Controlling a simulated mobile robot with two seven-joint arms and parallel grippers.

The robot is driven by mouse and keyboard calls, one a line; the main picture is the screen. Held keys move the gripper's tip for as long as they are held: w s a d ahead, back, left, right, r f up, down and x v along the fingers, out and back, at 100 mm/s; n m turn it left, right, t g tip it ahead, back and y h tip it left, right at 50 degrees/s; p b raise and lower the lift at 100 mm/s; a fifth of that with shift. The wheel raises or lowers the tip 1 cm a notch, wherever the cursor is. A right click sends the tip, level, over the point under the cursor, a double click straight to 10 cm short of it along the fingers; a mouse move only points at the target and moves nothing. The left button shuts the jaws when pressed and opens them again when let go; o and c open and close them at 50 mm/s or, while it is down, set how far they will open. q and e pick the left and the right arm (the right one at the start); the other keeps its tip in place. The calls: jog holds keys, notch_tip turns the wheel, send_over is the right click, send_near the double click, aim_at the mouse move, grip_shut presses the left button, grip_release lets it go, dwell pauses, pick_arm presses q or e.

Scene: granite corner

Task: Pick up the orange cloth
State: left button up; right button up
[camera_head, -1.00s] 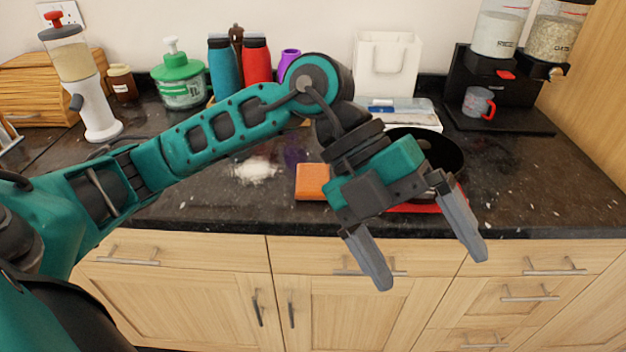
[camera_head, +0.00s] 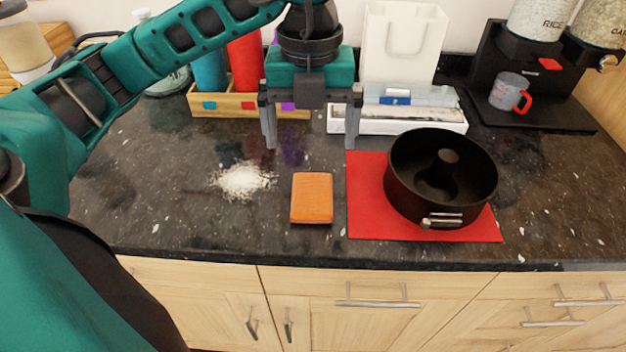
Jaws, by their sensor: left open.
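The orange cloth (camera_head: 311,198) is a small folded block. It lies flat on the dark speckled counter, just left of a red mat. My left gripper (camera_head: 310,143) hangs with its fingers pointing down, above and behind the cloth in the picture. Its two grey fingers are spread wide and nothing is between them. The gripper does not touch the cloth. My right gripper is not in view.
A black ring pan (camera_head: 441,180) stands on the red mat (camera_head: 366,222) right of the cloth. White powder (camera_head: 243,180) lies to the left. A wooden tray (camera_head: 203,101) with bottles and a white tray (camera_head: 455,122) stand behind. The counter's front edge is close.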

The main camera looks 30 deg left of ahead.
pick_arm(q)
jog(key=b, duration=0.2)
send_over(312, 193)
jog(key=f, duration=0.4)
jog(key=s+f, duration=0.1)
jog(key=f, duration=0.1)
jog(key=shift+d+f, duration=0.2)
jog(key=shift+f, duration=0.1)
jog(key=shift+w+a+f, duration=0.1)
jog(key=shift+w+f, duration=0.05)
jog(key=shift+f, duration=0.85)
jog(key=shift+w+a+f, duration=0.1)
jog(key=shift+w+f, duration=0.1)
jog(key=shift+f, duration=0.8)
jog(key=shift+w+f, duration=0.15)
jog(key=shift+f, duration=0.85)
jog(key=c, duration=1.1)
